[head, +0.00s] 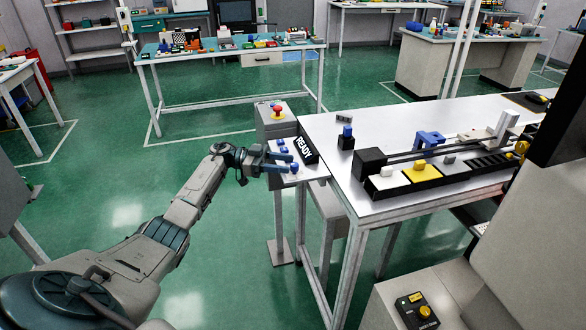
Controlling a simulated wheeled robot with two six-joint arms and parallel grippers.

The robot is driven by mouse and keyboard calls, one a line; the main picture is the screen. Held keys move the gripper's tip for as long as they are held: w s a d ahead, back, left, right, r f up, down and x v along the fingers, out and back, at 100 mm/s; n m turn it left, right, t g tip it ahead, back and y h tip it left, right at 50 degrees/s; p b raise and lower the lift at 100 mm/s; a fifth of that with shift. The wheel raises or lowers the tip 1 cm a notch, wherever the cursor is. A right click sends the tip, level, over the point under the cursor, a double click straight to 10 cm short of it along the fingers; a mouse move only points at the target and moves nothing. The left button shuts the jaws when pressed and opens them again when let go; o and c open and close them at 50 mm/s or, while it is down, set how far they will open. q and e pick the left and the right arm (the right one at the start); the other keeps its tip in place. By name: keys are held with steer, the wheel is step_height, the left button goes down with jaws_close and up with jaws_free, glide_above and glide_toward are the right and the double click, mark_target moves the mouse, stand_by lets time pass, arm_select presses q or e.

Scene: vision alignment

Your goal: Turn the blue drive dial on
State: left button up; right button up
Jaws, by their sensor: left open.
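A small blue dial (294,168) sits on the pale panel at the left end of the workbench, in front of a black sign reading READY (306,151). My left gripper (285,163) reaches in from the left with its jaws open. Its blue-grey fingertips are at the panel, right beside the dial. I cannot tell whether they touch the dial or stand around it. The gripper partly hides the panel, and the dial's setting is too small to read. My right gripper is not in view.
A red button (277,111) tops a grey box behind the panel. The workbench (380,118) holds a small black block with a blue top (346,138) and a long black fixture (437,177). A black box with a yellow knob (417,311) is at the lower right.

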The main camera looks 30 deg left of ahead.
arm_select(q)
steer(key=b+v, duration=0.2)
steer(key=v, duration=0.5)
stand_by(0.4)
